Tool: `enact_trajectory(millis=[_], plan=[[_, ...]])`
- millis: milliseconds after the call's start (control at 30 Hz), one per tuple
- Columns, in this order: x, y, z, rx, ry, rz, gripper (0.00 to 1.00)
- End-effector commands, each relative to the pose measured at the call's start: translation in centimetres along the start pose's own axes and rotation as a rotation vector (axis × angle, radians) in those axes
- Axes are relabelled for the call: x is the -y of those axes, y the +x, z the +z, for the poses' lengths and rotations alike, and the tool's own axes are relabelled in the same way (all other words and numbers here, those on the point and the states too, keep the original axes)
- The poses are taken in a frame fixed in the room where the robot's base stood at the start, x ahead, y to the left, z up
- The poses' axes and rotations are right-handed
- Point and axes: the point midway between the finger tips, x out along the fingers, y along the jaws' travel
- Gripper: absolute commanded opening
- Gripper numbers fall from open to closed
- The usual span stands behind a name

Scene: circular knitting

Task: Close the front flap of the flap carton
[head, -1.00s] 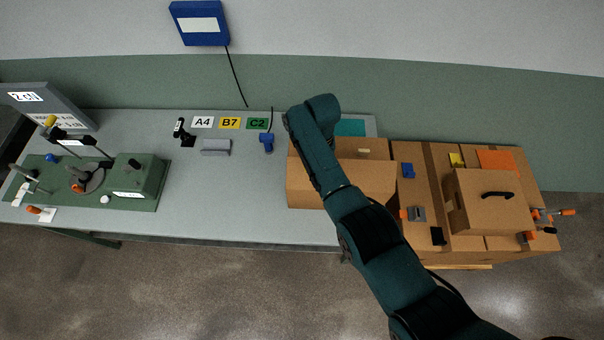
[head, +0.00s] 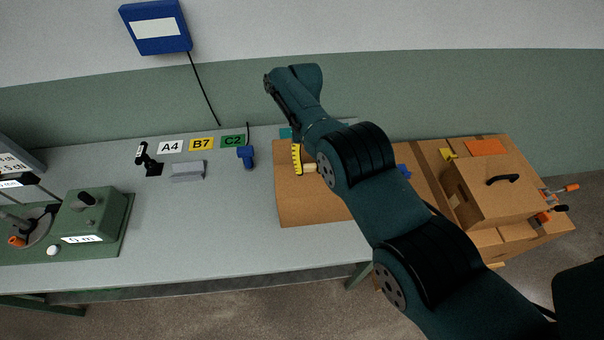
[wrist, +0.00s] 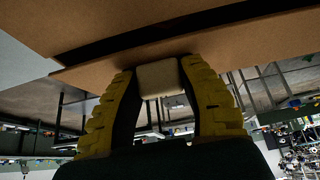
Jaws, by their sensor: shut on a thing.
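The flap carton (head: 308,205) is a brown cardboard box on the right part of the grey table in the head view, partly hidden behind my arm. My gripper (wrist: 160,88) has yellow ribbed fingers, closed on both sides of a pale cream tab (wrist: 160,76). The tab sits against the edge of a cardboard panel (wrist: 95,74), apparently the flap. A dark narrow gap separates this panel from a wider cardboard face (wrist: 110,22) above it. In the head view one yellow finger (head: 297,158) shows beside the tab (head: 310,168).
A smaller carton with a black handle (head: 490,195) stands on the cardboard-topped surface at right, with orange-handled clamps beside it. A blue item (head: 246,156), a grey block (head: 187,171) and a green machine (head: 95,215) are on the table.

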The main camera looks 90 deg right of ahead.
Motion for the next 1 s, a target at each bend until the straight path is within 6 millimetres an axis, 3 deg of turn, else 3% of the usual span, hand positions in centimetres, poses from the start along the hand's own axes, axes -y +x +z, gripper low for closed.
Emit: enact_trajectory(millis=[700,733,867,1000], plan=[[0.86,0.31,0.32,-0.030,0.006,0.004,0.00],[0.86,0.31,0.32,-0.030,0.006,0.004,0.46],[0.86,0.26,0.31,-0.029,0.006,0.004,0.70],[0.85,0.19,0.30,-0.029,0.006,0.004,0.70]])
